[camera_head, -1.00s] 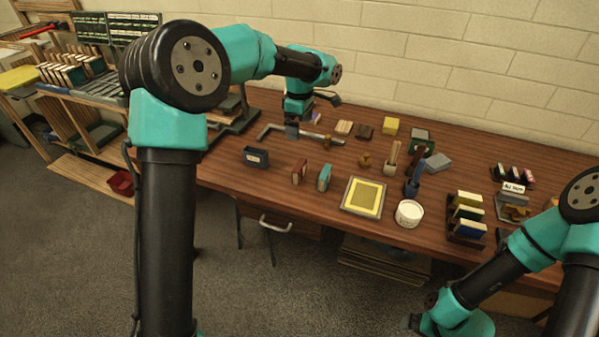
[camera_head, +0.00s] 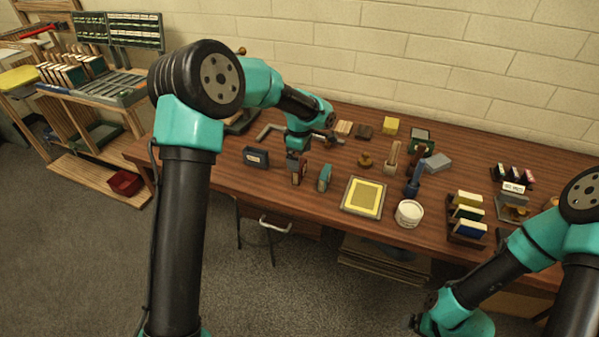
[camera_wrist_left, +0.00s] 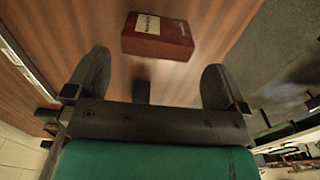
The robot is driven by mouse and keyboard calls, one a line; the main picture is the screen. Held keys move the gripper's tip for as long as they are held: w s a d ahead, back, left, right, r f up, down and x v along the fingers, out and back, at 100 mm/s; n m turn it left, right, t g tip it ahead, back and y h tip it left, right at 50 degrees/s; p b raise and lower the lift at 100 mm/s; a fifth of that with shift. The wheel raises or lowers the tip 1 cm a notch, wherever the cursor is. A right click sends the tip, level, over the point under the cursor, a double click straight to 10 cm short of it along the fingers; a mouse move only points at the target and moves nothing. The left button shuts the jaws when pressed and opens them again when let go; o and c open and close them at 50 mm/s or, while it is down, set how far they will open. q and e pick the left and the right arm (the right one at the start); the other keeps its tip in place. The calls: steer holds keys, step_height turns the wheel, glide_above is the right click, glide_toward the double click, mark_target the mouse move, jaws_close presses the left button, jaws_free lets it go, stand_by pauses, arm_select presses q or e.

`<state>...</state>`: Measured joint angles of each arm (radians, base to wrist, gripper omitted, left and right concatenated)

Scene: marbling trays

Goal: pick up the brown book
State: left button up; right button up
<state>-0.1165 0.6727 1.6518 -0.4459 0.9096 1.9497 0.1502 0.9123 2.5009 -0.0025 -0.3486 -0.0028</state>
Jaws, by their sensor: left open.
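The brown book (camera_head: 299,177) stands near the front of the wooden table, to the left of a teal book. In the left wrist view it is a reddish-brown block (camera_wrist_left: 158,37) with a pale label, just beyond the fingers and roughly centred between them. My left gripper (camera_head: 296,164) is over the book in the head view and partly hides it.
A dark labelled box (camera_head: 256,158) stands left of the book and the teal book (camera_head: 324,178) close on its right. A yellow framed tray (camera_head: 347,207) and a white tub (camera_head: 409,213) are further right. A grey metal bar (camera_head: 270,132) lies behind.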

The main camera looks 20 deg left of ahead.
arm_select(q)
steer(key=shift+w+a+f, duration=0.1)
steer(key=shift+f, duration=2.5)
steer(key=c, duration=0.8)
steer(key=shift+o, duration=0.2)
steer(key=shift+r, duration=0.2)
